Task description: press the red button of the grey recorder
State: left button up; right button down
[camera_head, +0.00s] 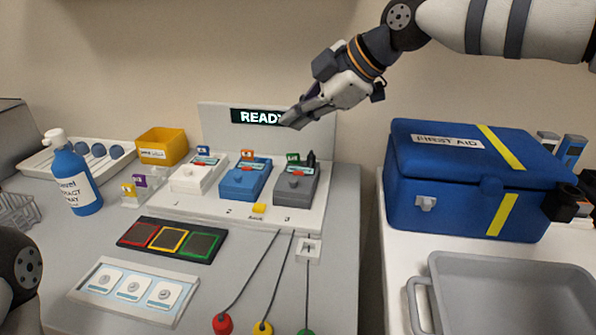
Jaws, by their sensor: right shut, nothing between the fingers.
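The grey recorder (294,190) is the rightmost of three similar boxes on a white stand (258,208). A separate red button is too small to make out. The blue box (243,184) and the white box (194,178) stand to its left. My right gripper (288,123) is shut and empty, pointing left and down. It hangs above the grey recorder, apart from it, and hides the end of the "READY" display (254,116). My left gripper is out of view.
A blue first-aid box (440,185) and a grey bin (505,265) stand at the right. A blue spray bottle (75,182) and a yellow bin (162,144) are at the left. Cabled red (222,324), yellow and green knobs lie in front.

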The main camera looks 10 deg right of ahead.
jog(key=b, duration=0.1)
send_over(297, 175)
notch_tip(297, 175, down, 6)
jog(key=shift+s+r, duration=0.1)
jog(key=shift+r, duration=0.05)
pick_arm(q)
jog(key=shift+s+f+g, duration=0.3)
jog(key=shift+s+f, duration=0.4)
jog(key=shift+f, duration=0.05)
pick_arm(e)
jog(key=shift+f, duration=0.95)
jog(key=shift+f, duration=0.1)
jog(key=shift+f, duration=0.3)
jog(key=shift+f, duration=0.55)
jog(key=shift+r, duration=0.1)
dwell(0.4)
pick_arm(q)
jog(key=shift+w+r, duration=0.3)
pick_arm(e)
jog(key=shift+r, duration=0.9)
